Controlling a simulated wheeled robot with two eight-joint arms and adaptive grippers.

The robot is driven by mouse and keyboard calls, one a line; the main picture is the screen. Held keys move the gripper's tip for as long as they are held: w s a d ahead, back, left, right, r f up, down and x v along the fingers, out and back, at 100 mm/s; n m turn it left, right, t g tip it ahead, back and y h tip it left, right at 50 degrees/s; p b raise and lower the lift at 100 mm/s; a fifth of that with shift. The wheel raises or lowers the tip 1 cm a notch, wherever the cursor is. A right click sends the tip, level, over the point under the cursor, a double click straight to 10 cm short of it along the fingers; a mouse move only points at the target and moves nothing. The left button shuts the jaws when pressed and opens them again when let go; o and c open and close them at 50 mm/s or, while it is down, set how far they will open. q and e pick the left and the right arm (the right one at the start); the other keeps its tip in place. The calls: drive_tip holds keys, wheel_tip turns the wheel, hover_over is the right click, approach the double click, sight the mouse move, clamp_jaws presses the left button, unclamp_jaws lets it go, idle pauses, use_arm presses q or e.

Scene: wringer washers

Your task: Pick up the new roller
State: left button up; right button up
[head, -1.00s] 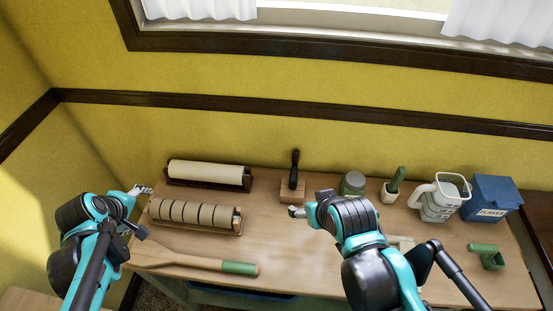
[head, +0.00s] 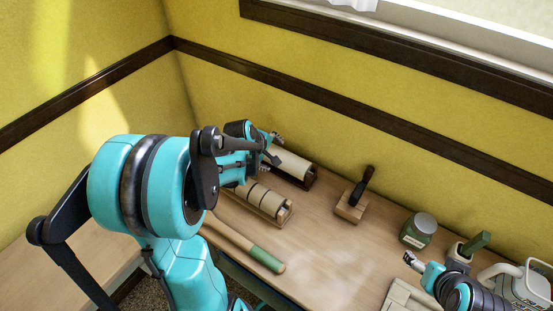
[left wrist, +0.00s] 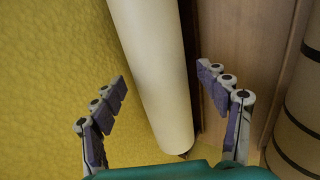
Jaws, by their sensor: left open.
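The new roller, a plain smooth cream cylinder (head: 292,164), lies in a dark wooden cradle at the back left of the table. My left gripper (head: 272,151) is open above it and hides its left part in the head view. In the left wrist view the roller (left wrist: 155,70) runs lengthwise between the two spread fingers (left wrist: 163,82), with a gap on each side. I see no finger closed on it. My right gripper (head: 411,259) is at the right, over the table; its fingers are too small to read.
A dark-banded roller (head: 264,198) lies in front, close beside the new one. The yellow wall is close behind.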

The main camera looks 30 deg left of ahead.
use_arm(q)
drive_tip(key=shift+x, duration=0.85)
drive_tip(key=shift+s+r, duration=0.1)
drive_tip(key=shift+r, duration=0.05)
drive_tip(key=shift+c, duration=0.6)
drive_tip(key=shift+a, duration=0.1)
clamp_jaws()
